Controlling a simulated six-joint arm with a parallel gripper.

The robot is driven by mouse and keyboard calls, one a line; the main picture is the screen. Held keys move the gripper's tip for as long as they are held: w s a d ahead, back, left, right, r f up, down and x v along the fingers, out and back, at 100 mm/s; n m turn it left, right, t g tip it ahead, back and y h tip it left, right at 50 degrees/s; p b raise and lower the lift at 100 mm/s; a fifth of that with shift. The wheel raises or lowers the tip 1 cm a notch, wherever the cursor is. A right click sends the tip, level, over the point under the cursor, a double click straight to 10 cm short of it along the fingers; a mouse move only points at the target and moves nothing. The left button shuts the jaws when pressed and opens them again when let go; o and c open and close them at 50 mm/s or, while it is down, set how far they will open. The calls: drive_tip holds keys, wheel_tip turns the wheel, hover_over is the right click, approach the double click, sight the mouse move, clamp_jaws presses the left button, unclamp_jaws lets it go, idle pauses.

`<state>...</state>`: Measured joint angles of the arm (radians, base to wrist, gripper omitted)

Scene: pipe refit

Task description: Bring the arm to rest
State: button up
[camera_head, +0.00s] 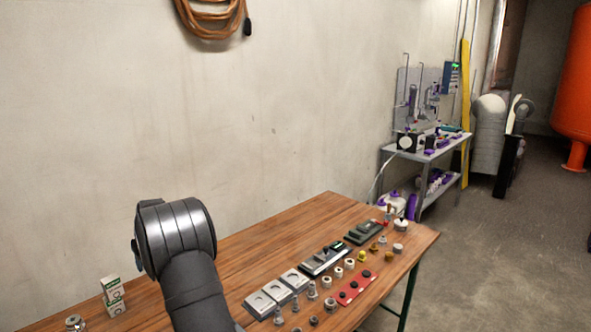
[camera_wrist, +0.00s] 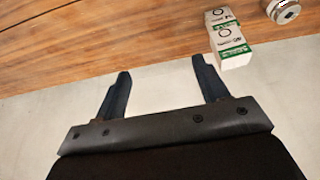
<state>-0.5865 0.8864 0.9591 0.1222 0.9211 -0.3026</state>
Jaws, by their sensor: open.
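My arm shows in the head view as a dark jointed link at the lower left, in front of the wooden table (camera_head: 300,228). My gripper (camera_wrist: 159,78) shows in the wrist view with its two dark fingers spread wide apart. Nothing is between the fingers. The fingertips point toward the wall side of the table edge, with the table (camera_wrist: 90,45) beyond them. In the head view the fingers are hidden.
Small white-green boxes (camera_head: 113,297) stand left of my arm, also in the wrist view (camera_wrist: 230,45) near the right finger. A metal fitting (camera_head: 75,322) is beside them. Plates, fittings and a red strip (camera_head: 357,287) fill the table's right. A shelf (camera_head: 425,155) stands beyond.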

drive_tip(key=shift+n, duration=0.3)
drive_tip(key=d+f, duration=0.1)
drive_tip(key=d, duration=0.2)
drive_tip(key=s+d+f, duration=0.1)
drive_tip(key=d+f, duration=0.1)
drive_tip(key=d, duration=0.1)
drive_tip(key=d+f, duration=0.1)
drive_tip(key=d, duration=0.2)
drive_tip(key=shift+s+d+f, duration=0.15)
drive_tip(key=shift+s+f, duration=0.15)
drive_tip(key=s+a+f, duration=0.1)
drive_tip(key=a+f, duration=0.4)
drive_tip(key=a, duration=0.3)
drive_tip(key=shift+a+f, duration=0.2)
drive_tip(key=shift+a, duration=0.15)
drive_tip(key=w+d+r, duration=0.1)
drive_tip(key=d+r, duration=0.5)
drive_tip(key=d, duration=0.2)
drive_tip(key=w+a+r, duration=0.1)
drive_tip(key=a+r, duration=0.3)
drive_tip(key=a, duration=0.5)
drive_tip(key=shift+w, duration=0.3)
drive_tip(key=shift+d, duration=0.15)
